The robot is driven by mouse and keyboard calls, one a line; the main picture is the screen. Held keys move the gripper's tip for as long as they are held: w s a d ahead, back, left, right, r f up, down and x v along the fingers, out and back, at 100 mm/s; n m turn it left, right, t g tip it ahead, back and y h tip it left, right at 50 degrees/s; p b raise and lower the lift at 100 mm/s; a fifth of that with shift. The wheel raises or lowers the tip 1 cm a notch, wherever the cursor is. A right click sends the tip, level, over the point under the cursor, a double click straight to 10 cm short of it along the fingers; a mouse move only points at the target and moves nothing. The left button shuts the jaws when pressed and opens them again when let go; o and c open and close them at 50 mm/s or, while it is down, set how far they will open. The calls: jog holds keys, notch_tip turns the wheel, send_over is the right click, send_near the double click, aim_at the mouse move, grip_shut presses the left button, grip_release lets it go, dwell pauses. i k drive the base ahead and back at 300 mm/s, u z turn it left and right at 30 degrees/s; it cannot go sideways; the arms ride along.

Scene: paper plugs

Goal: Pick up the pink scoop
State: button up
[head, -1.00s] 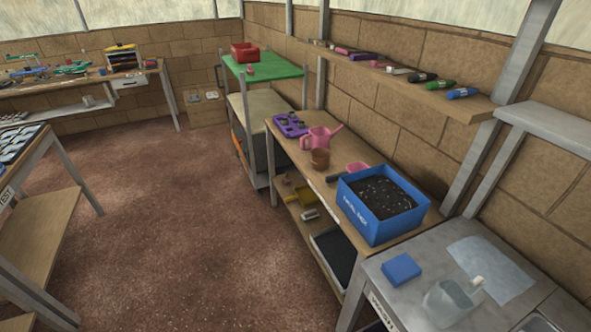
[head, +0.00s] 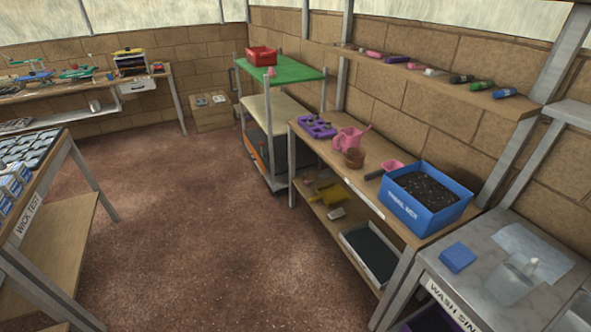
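The pink scoop (head: 391,165) lies on the wooden potting bench (head: 322,153). It has a pink bowl and what looks like a dark handle pointing left toward the bench's front edge. It lies just left of a blue box of dark soil (head: 425,213) and right of a brown pot (head: 354,158). Part of the scoop may be hidden behind the box's near corner. My gripper is not in view.
A pink watering can (head: 350,138) and a purple tray (head: 317,127) stand farther back on the bench. A metal sink table (head: 488,243) is at right. A table with dark trays (head: 28,150) is at left. The brown floor (head: 190,240) between is clear.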

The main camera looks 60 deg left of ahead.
aim_at(390, 165)
jog(key=u, duration=2.2)
jog(key=k, duration=1.25)
jog(key=u, duration=0.95)
jog(key=i, duration=3.4)
jog(key=z, duration=1)
jog(key=i, duration=1.1)
jog(key=z, duration=1.45)
jog(key=i, duration=0.65)
jog(key=z, duration=0.45)
